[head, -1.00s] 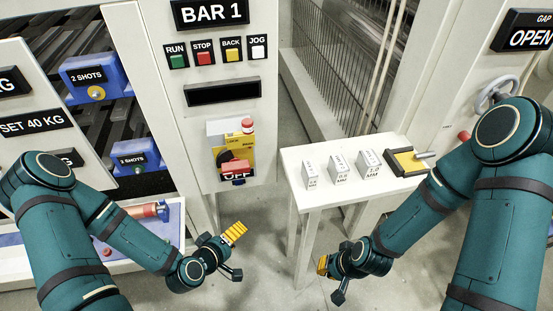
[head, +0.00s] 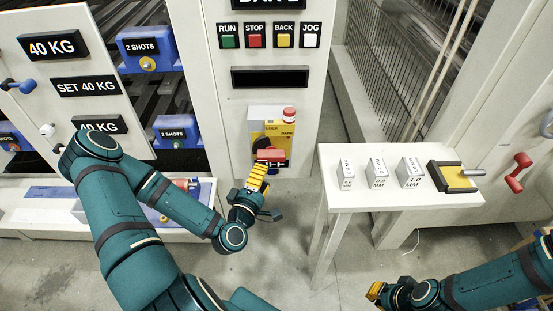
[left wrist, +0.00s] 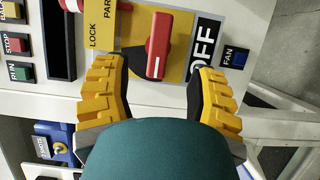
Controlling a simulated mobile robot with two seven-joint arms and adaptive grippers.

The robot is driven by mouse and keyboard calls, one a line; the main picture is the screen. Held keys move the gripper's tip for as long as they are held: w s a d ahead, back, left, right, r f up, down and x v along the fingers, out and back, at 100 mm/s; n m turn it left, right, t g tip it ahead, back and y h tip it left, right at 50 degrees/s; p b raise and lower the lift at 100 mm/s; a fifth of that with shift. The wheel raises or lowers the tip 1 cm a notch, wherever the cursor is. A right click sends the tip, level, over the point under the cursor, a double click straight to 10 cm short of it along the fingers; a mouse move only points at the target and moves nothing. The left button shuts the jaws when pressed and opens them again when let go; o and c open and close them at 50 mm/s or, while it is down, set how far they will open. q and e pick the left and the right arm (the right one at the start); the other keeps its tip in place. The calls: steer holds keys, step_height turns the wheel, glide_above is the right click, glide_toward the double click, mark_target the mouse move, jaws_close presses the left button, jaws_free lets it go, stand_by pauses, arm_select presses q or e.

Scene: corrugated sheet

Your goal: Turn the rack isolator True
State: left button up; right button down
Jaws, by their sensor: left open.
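The rack isolator is a yellow plate (head: 285,130) with a red handle (head: 270,155) on the white control post; a red button sits above it. In the left wrist view the red handle (left wrist: 158,45) stands across the yellow plate (left wrist: 128,30), with LOCK lettering on one side and a black OFF label (left wrist: 203,45) on the other. My left gripper (head: 258,178) is open just in front of and below the isolator. In the wrist view its yellow fingers (left wrist: 160,75) lie either side of the handle's end, without visible contact. My right gripper (head: 376,292) is low at the right, away from it.
RUN, STOP, BACK and JOG buttons (head: 269,36) sit higher on the post. A blue FAN button (left wrist: 237,58) is beside the OFF label. A white table (head: 350,200) with several gauge blocks stands to the right. Floor is clear between post and table.

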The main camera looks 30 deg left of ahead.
mark_target(272, 160)
arm_select(q)
steer(key=shift+w+a+f+b, duration=0.1)
steer(key=shift+w+a+b, duration=0.05)
steer(key=shift+w+b, duration=1.1)
steer(key=shift+w+a+f+b, duration=0.15)
steer(key=shift+w+b, duration=0.8)
steer(key=shift+b, duration=0.6)
steer(key=w, duration=0.4)
steer(key=shift+a+r, duration=0.3)
steer(key=shift+w+a, duration=0.1)
steer(key=shift+w, duration=0.6)
jaws_close()
